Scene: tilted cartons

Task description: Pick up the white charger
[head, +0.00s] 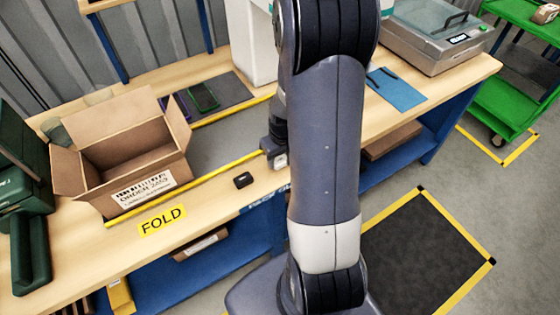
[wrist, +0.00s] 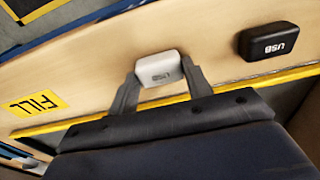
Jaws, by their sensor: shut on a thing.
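The white charger (wrist: 159,70) is a small rounded block with grey "USB" lettering. In the wrist view it sits between the two fingers of my gripper (wrist: 161,82), which is shut on it. In the head view the charger (head: 280,161) shows as a small pale shape at the bench's front part, just below my gripper (head: 274,154), partly hidden by my arm. I cannot tell whether it still touches the bench top.
A black USB charger (wrist: 270,43) lies beside it on the wooden bench (head: 215,208); it also shows in the head view (head: 243,180). A yellow strip (head: 190,188) runs behind. An open carton (head: 133,160) stands left, a grey machine (head: 437,40) right.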

